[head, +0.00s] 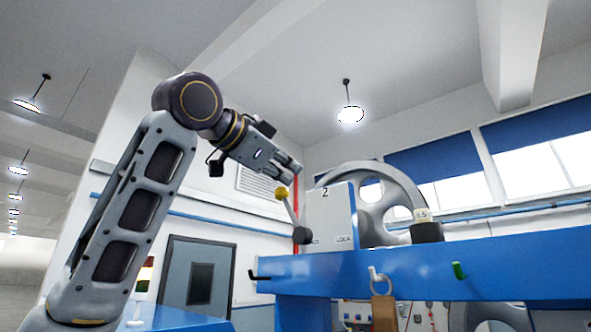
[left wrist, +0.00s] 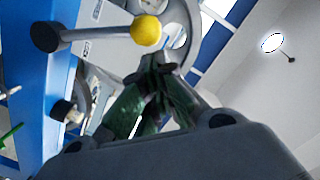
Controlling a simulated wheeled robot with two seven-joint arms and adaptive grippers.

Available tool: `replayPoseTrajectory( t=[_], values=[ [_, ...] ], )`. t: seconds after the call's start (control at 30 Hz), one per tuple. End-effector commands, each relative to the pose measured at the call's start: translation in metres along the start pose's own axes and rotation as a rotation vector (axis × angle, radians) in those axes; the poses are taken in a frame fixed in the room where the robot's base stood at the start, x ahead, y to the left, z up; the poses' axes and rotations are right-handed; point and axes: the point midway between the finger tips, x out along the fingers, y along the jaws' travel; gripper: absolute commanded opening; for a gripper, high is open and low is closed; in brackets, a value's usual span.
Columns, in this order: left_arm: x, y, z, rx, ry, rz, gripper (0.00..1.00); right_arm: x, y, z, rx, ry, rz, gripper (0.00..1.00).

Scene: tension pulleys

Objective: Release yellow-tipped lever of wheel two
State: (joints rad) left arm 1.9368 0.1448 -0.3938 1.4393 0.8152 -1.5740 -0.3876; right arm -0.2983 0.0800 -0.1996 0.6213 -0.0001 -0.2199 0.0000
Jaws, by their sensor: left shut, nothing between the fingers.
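The lever with a yellow ball tip (head: 281,192) stands tilted on its dark pivot at the left side of the white housing (head: 331,216) marked 2. Wheel two (head: 391,205) is a grey spoked wheel behind that housing. My left gripper (head: 290,172) is shut and empty, with its fingertips close to the yellow tip, just above and right of it in the head view. In the left wrist view the yellow tip (left wrist: 146,30) is just beyond the shut fingers (left wrist: 158,62); I cannot tell whether they touch. My right gripper is not in view.
The blue beam (head: 370,272) carries the housing and wheel. A black hook (head: 259,277), a white hook with a brown tag (head: 383,310) and a green hook (head: 459,271) stick out from its front. The space above the wheel looks clear.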

Motion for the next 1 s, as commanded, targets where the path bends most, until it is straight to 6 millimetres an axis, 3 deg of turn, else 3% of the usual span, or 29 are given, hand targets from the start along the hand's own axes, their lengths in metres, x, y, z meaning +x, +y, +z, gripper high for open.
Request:
replayPoseTrajectory(
  t=[0.33,1.0],
  values=[
    [0.0007,-0.0058,0.0079,-0.076,0.0,0.007,0.0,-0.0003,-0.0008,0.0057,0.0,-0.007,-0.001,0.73],
    [0.0033,-0.0079,0.0052,-0.076,0.0,0.008,0.0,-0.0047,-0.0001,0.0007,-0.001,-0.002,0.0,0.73]
  ],
)
